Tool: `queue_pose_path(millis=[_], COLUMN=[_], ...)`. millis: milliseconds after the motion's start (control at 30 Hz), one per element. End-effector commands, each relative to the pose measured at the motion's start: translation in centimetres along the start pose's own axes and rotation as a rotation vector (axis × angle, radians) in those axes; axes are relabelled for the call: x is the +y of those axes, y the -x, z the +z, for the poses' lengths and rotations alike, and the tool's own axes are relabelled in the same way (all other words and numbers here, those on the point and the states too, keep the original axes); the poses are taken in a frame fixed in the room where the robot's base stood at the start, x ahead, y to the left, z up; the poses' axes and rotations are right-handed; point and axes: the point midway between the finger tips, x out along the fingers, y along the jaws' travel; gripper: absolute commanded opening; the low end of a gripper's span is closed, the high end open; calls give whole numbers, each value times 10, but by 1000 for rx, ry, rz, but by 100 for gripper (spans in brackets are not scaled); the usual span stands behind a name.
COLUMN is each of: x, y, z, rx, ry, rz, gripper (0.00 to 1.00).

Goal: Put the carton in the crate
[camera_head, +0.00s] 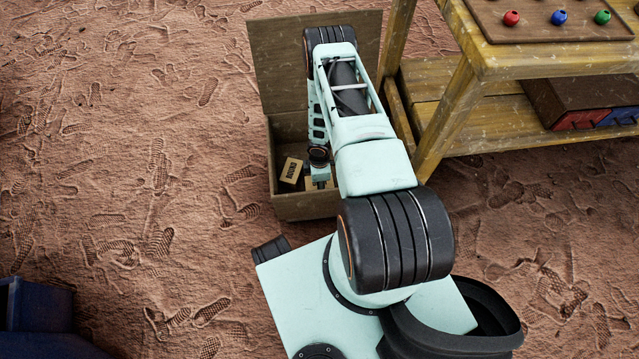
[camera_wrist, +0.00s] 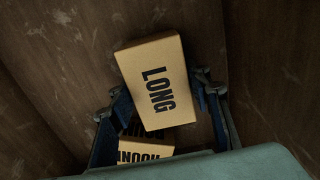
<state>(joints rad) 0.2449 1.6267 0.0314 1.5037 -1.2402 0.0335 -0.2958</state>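A tan carton marked LONG (camera_wrist: 156,80) sits between the two fingers of my gripper (camera_wrist: 163,88) in the wrist view. The fingers flank its sides; dark shadow hides whether they touch it. A second tan carton with dark lettering (camera_wrist: 145,158) shows lower down, partly covered. In the head view, my gripper (camera_head: 320,180) reaches down into the brown crate (camera_head: 306,207), whose lid (camera_head: 275,70) stands open. A small lettered carton (camera_head: 291,171) lies in the crate left of my gripper. Part of another tan surface shows beside the fingers.
A wooden workbench (camera_head: 440,115) stands right of the crate, with red, blue and green balls on its top board (camera_head: 535,20). A brown box with red and blue parts (camera_head: 585,105) is on its lower shelf. A dark blue object (camera_head: 35,310) is at lower left. The left ground is clear.

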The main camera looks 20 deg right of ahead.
Motion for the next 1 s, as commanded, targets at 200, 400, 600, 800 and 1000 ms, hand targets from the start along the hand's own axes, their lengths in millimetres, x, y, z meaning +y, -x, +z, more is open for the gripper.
queue_pose_path(millis=[200, 400, 600, 800, 1000], x=[0, 0, 2, 1, 1], y=[0, 1, 19, 64, 102], z=[0, 0, 0, 0, 0], rx=[0, 0, 0, -1, 0], ry=[0, 0, 2, 0, 1], rz=[0, 0, 2, 1, 1], gripper=[62, 62, 62, 62, 62])
